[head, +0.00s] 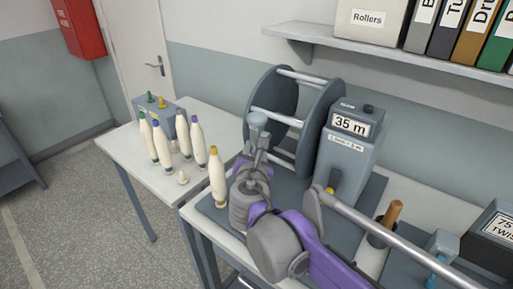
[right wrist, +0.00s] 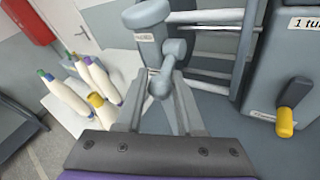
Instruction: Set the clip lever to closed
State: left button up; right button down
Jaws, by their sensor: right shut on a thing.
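The grey clip post (head: 257,120) with its rounded head stands at the front left of the winding machine; its head is large at the top of the right wrist view (right wrist: 148,22). A short grey clip lever (right wrist: 174,50) slants down from the post. My right gripper (right wrist: 160,86) has its two fingers on either side of the lever's end and is shut on it. In the head view my right gripper (head: 260,158) is just below the post's head, and the lever is mostly hidden there. My left gripper is in neither view.
A reel frame (head: 272,108) and a counter box (head: 348,140) reading 35 m, with a yellow-tipped handle (head: 334,178), stand behind my right arm. A yellow-topped bobbin (head: 217,178) stands close left of the gripper. Several bobbins stand on the white side table (head: 128,150).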

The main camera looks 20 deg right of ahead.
aim_at(258, 131)
jog(key=shift+r+m+g+y, duration=0.4)
jog(key=shift+r+g, duration=0.15)
jog(key=shift+g, duration=0.15)
jog(key=g+y, duration=0.1)
jog(key=r+m+g, duration=0.1)
jog(key=shift+s+r+g+y, duration=0.1)
jog(key=shift+r+g+y, duration=0.1)
jog(key=shift+g+y, duration=0.15)
jog(key=shift+r+m+g+y+p, duration=0.3)
jog(key=shift+r+m+g+y, duration=0.2)
jog(key=shift+y, duration=0.15)
jog(key=shift+d+r+m+g+y+p, duration=0.1)
jog(key=shift+r+m+g+y+p, duration=0.25)
jog(key=shift+g+y+p, duration=0.15)
jog(key=shift+w+d+r+m+g+y+p, duration=0.1)
jog(key=shift+w+r+m+g+y+p, duration=0.2)
jog(key=shift+y+p, duration=0.2)
jog(key=shift+d+r+g+y+p, duration=0.1)
jog(key=shift+r+g+y+p, duration=0.15)
jog(key=shift+g+y+p, duration=0.35)
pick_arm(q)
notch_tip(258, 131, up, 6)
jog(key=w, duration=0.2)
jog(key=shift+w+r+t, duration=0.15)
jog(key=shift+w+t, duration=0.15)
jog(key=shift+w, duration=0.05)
pick_arm(e)
jog(key=shift+w+m+g, duration=0.1)
jog(key=shift+m+g, duration=0.15)
jog(key=shift+y, duration=0.3)
